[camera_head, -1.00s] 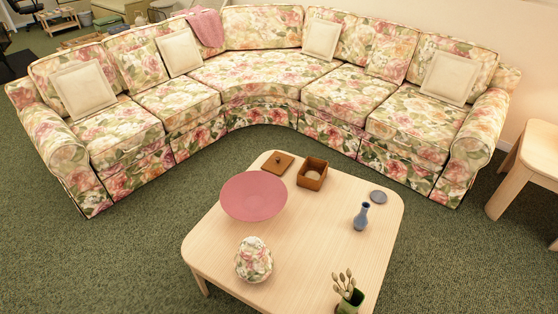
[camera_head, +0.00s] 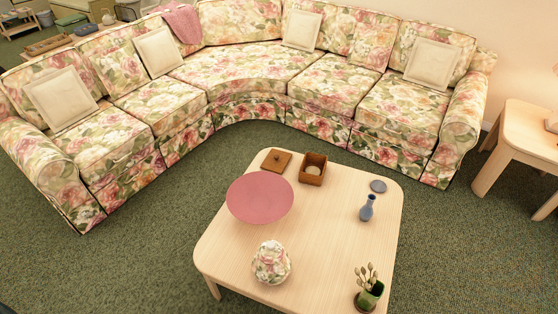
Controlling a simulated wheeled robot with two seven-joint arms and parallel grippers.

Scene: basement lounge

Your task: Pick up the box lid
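The box lid (camera_head: 276,161) is a flat brown wooden square with a small dark knob. It lies on the far left part of the pale wooden coffee table (camera_head: 322,232), behind the pink bowl and left of the box. The open brown wooden box (camera_head: 313,169) stands beside it, with something round and pale inside. Neither of my grippers shows in the head view, so their state is hidden.
A floral corner sofa (camera_head: 250,75) stands behind. A side table (camera_head: 522,140) is at right. Green carpet is clear at left.

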